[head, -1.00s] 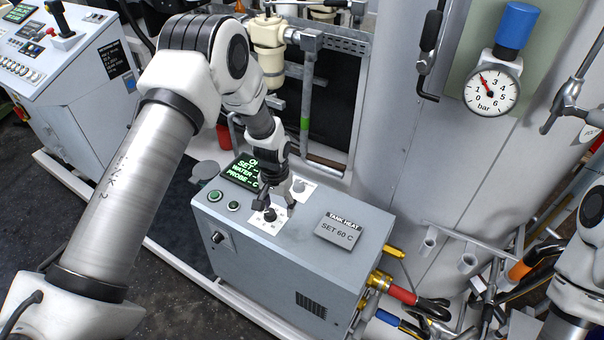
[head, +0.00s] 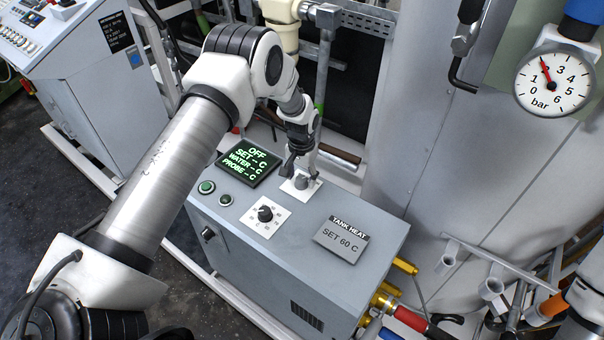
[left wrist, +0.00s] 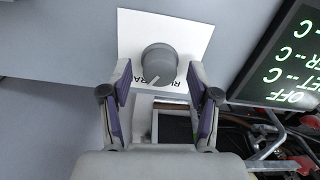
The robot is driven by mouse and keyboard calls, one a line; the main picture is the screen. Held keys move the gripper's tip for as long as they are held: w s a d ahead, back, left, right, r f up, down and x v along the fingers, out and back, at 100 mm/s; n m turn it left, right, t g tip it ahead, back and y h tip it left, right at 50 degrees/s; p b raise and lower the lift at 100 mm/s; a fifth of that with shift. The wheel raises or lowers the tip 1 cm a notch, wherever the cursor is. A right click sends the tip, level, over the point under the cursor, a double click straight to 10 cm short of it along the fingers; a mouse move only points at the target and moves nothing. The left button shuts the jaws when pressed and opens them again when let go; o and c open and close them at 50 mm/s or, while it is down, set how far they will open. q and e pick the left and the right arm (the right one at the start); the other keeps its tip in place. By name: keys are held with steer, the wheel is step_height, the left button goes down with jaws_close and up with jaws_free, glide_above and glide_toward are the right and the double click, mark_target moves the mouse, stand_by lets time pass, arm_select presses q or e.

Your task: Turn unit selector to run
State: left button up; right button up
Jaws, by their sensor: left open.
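The unit selector is a grey knob (head: 301,183) on a white plate at the back of the grey tank heat box (head: 345,275). In the left wrist view the knob (left wrist: 159,63) has a pointer mark toward the bottom, and the plate lettering is partly hidden. My left gripper (head: 300,167) is open, pointing down at the selector. The display (head: 250,167) reads OFF, with dashes for set, water and probe. My right gripper is out of view.
A black knob (head: 265,213) on a scaled white plate and two green buttons (head: 206,187) are on the box top. A "SET 60 C" sign (head: 341,240) stands on the right. A pressure gauge (head: 554,80) hangs by the large tank (head: 430,150). Pipes run behind.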

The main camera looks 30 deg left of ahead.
arm_select(q)
steer(key=shift+w+f, duration=0.1)
steer(key=shift+f, duration=0.2)
steer(key=shift+s+r, duration=0.1)
steer(key=shift+s, duration=0.1)
steer(key=c, duration=1.2)
steer(key=shift+o, duration=0.2)
